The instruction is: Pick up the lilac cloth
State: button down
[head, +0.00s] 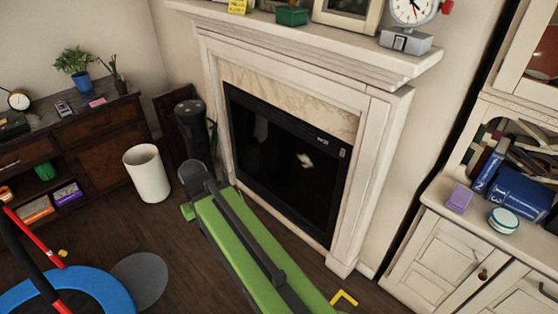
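A small lilac block-like item (459,199) sits on the ledge of the white cabinet (430,245) at the right of the head view. It is the only lilac thing I can make out on that ledge, and I cannot tell whether it is a folded cloth. It lies left of a blue book and behind-left of a round white and teal container (503,220). My gripper is not in view.
Blue books (518,193) stand behind the container. A white fireplace (372,185) fills the middle. A green and dark bench-like machine (240,243) lies on the floor before it. A white bin (147,174) and a blue-rimmed trampoline (105,287) are at left.

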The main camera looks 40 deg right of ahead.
aim_at(459, 200)
jog(key=z, duration=2.55)
jog(key=k, duration=0.95)
jog(key=i, duration=0.95)
jog(key=z, duration=0.1)
